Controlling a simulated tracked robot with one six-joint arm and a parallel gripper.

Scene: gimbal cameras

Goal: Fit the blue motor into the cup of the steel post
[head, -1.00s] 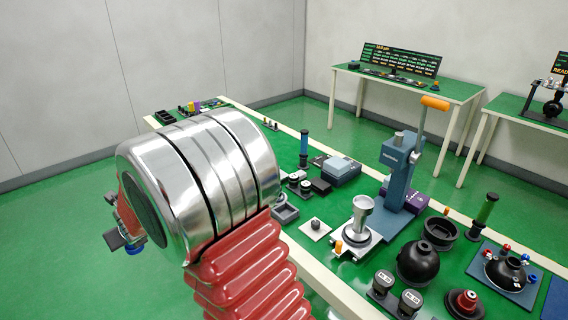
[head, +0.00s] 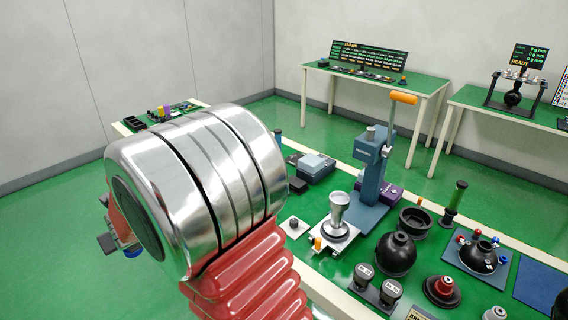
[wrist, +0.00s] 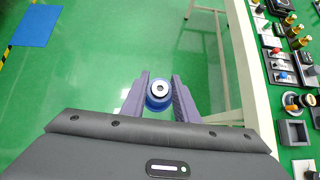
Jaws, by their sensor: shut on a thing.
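The blue motor (wrist: 152,103) is between the two fingers of my gripper (wrist: 159,98) in the wrist view, with its round metal end facing the camera. My gripper is shut on it, held out over the green floor beside the bench. In the head view, a bit of the blue motor (head: 133,253) shows below my gripper (head: 112,246); my large silver arm link hides much of that area. The steel post (head: 338,216) with its flared cup (head: 339,198) stands upright on a small plate on the green bench, well to the right of my gripper. The cup's inside is hard to see.
A blue press (head: 372,165) with an orange-handled lever stands just behind the post. A black sphere (head: 395,254) and a black ring (head: 415,219) are to its right. Twin black gauges (head: 376,286) stand in front. Floor around my gripper is clear.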

